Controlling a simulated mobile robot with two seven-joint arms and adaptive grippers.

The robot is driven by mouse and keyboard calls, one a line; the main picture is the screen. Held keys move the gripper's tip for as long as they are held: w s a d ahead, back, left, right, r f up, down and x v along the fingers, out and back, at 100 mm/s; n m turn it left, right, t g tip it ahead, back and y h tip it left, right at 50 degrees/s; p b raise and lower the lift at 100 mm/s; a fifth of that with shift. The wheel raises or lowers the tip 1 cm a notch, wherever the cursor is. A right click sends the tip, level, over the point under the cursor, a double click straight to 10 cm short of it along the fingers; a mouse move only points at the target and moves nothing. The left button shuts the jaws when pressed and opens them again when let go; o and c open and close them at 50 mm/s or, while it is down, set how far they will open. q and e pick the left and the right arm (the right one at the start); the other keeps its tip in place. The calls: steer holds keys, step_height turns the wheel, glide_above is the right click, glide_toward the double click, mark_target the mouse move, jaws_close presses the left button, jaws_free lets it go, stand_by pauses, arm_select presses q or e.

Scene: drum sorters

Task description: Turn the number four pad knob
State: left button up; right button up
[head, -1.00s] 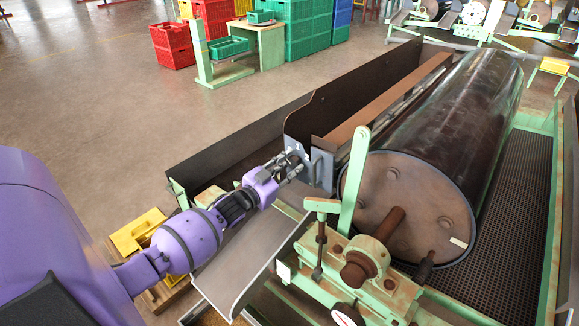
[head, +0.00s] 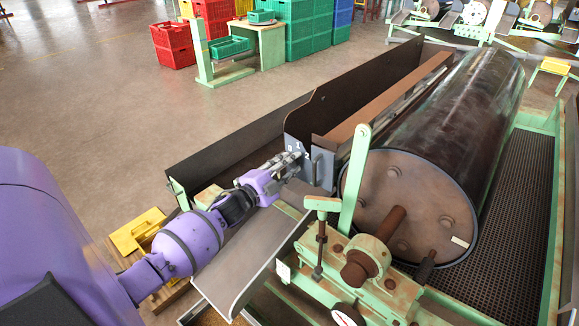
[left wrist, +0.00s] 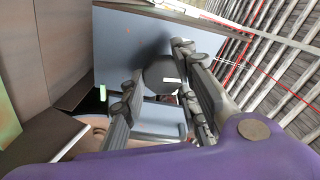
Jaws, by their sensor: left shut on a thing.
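The pad knob (left wrist: 162,74) is a dark round knob with a small pale mark, standing out from a grey-blue plate (left wrist: 120,45) in the left wrist view. In the head view the plate (head: 322,170) is at the near end of the long dark trough, left of the drum, with white digits near its top. My left gripper (head: 291,163) reaches this plate. In the left wrist view its fingers (left wrist: 158,95) lie on either side of the knob, shut on it. The fingers hide the knob in the head view. My right gripper is not in view.
A large dark drum (head: 445,120) lies right of the plate. A green lever (head: 354,178) and a rusty green bearing frame (head: 350,262) stand close to the gripper's right. A grey sloping sheet (head: 245,262) lies below my arm. The floor at left is open.

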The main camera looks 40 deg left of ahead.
arm_select(q)
steer(key=shift+s+d+f+m, duration=0.1)
steer(key=shift+d+f+m, duration=0.15)
steer(key=shift+m, duration=0.35)
steer(key=shift+f, duration=0.1)
steer(key=o, duration=0.9)
steer(key=shift+o, duration=0.7)
steer(key=shift+a+r, duration=0.1)
steer(key=shift+r, duration=0.1)
steer(key=s, duration=1.2)
steer(key=shift+a, duration=0.45)
